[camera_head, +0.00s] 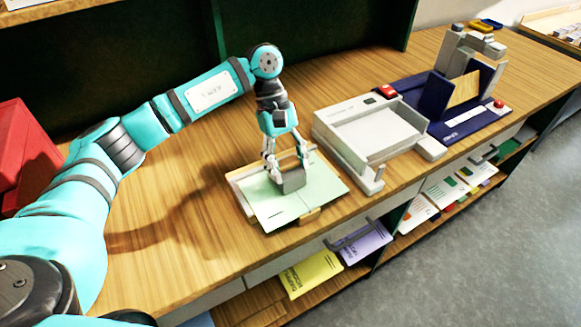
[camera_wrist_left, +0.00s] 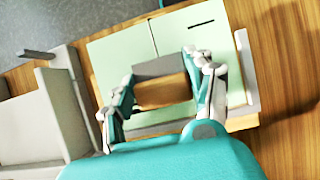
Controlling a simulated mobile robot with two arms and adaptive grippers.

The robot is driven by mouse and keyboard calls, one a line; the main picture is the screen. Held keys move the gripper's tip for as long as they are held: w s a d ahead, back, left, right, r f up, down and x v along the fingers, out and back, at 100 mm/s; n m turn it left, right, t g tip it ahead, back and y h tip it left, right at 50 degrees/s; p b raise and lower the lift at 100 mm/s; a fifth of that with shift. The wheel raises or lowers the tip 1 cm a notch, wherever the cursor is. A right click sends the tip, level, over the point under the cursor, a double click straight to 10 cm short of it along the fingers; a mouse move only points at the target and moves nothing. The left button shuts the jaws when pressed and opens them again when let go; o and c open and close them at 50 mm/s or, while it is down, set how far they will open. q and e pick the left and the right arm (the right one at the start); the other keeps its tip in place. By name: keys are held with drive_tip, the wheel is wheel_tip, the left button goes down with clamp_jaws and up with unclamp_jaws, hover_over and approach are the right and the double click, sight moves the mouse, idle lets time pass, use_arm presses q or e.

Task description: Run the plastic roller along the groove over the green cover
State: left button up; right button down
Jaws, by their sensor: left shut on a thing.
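The pale green cover (camera_head: 268,207) lies spread flat on a small board at the table's front edge. It also shows in the wrist view (camera_wrist_left: 112,60). A thin groove line (camera_wrist_left: 153,36) runs across its middle. My left gripper (camera_head: 285,165) comes down from above, shut on the plastic roller (camera_head: 293,182), a small grey block-like piece. In the wrist view the roller (camera_wrist_left: 160,68) sits between the two fingers, with a grey face and a brown face showing. It is at the cover's middle, over the groove line; whether it touches is hard to tell. My right gripper is not in view.
A white tray-like machine (camera_head: 375,135) stands to the right of the cover. Beyond it is a dark blue device (camera_head: 440,105) with a red knob. A red box (camera_head: 15,150) is at the far left. Shelves below hold booklets (camera_head: 312,273). The table left of the cover is bare.

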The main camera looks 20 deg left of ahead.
use_arm(q)
drive_tip(key=shift+a+f, duration=0.1)
drive_tip(key=shift+w+a+b, duration=0.6)
drive_tip(key=shift+a+b, duration=0.05)
drive_tip(key=shift+w+a, duration=0.1)
drive_tip(key=shift+w+a+b, duration=0.5)
drive_tip(key=shift+a+b, duration=0.05)
drive_tip(key=shift+a, duration=0.1)
wheel_tip(320, 180, up, 7)
drive_tip(key=p, duration=0.3)
idle(0.5)
